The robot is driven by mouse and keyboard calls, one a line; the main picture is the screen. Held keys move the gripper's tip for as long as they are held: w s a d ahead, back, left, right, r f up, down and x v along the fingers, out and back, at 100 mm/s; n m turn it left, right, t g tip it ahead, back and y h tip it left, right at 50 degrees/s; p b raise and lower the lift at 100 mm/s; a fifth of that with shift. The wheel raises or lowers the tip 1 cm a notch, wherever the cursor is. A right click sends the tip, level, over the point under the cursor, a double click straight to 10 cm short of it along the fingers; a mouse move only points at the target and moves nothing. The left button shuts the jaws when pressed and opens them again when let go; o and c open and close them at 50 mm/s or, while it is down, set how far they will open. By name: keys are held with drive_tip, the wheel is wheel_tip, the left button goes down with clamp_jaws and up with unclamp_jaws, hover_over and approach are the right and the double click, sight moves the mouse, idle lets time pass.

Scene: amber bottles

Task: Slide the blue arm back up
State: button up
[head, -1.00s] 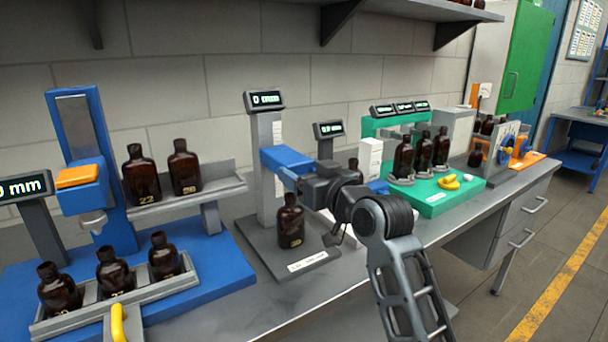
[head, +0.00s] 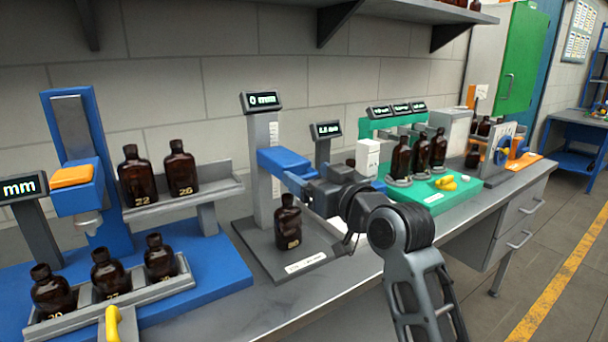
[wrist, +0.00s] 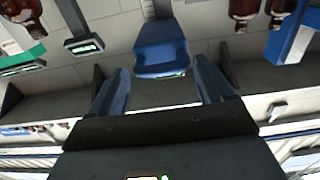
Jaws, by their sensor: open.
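The blue arm (head: 284,160) sticks out from a grey column (head: 263,185) whose display (head: 261,100) reads 0 mm. An amber bottle (head: 288,225) stands upright on the gauge's dark base, beneath the blue arm. My gripper (head: 296,186) is at the blue arm's outer end, in front of it and slightly lower in the picture. In the wrist view my gripper (wrist: 160,82) is open and empty, with its two fingers apart. The blue arm (wrist: 161,50) lies ahead, lined up with the gap between them. I cannot tell whether they touch.
A blue station (head: 125,200) with several amber bottles stands left. A green station (head: 425,193) with bottles and a yellow item stands right, beside a small display (head: 327,130). A shelf (head: 400,12) hangs above. The bench front (head: 340,290) is clear.

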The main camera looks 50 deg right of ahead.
drive_tip(key=shift+b+v, duration=0.3)
drive_tip(key=shift+v, duration=1.9)
drive_tip(key=s+a+f+g+y, duration=0.1)
drive_tip(key=s+a+f, duration=1.15)
drive_tip(key=f, duration=0.35)
drive_tip(key=s+a+f+n+y, duration=0.1)
drive_tip(key=s+a, duration=0.3)
drive_tip(key=s, duration=0.5)
drive_tip(key=s+a+f+n+g+y, duration=0.1)
drive_tip(key=s+a, duration=0.4)
drive_tip(key=s, duration=0.5)
drive_tip(key=shift+s+n+g+y, duration=0.3)
drive_tip(key=shift+n+y, duration=0.3)
drive_tip(key=shift+y, duration=0.4)
